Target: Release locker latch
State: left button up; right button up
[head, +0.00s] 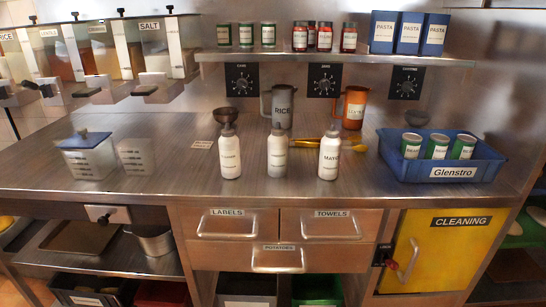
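The locker with the yellow door (440,260) labelled CLEANING is at the lower right, under the counter. Its door appears shut in its frame. The latch (408,262) is at the left edge of the door, with a metal lever. A small red part (392,265) and a dark fitting (381,254) sit beside it on the frame. The exact position of the latch is too small to tell. Neither of my grippers is in view.
Drawers (238,223) labelled LABELS, TOWELS and POTATOES lie left of the locker. On the counter above stand a blue Glenstro bin (395,165) with jars and several white bottles (329,158). Open shelves flank the cabinet.

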aim_at(390, 264)
jog(key=i+l, duration=0.1)
jog(key=l, duration=1.65)
jog(key=i, duration=0.05)
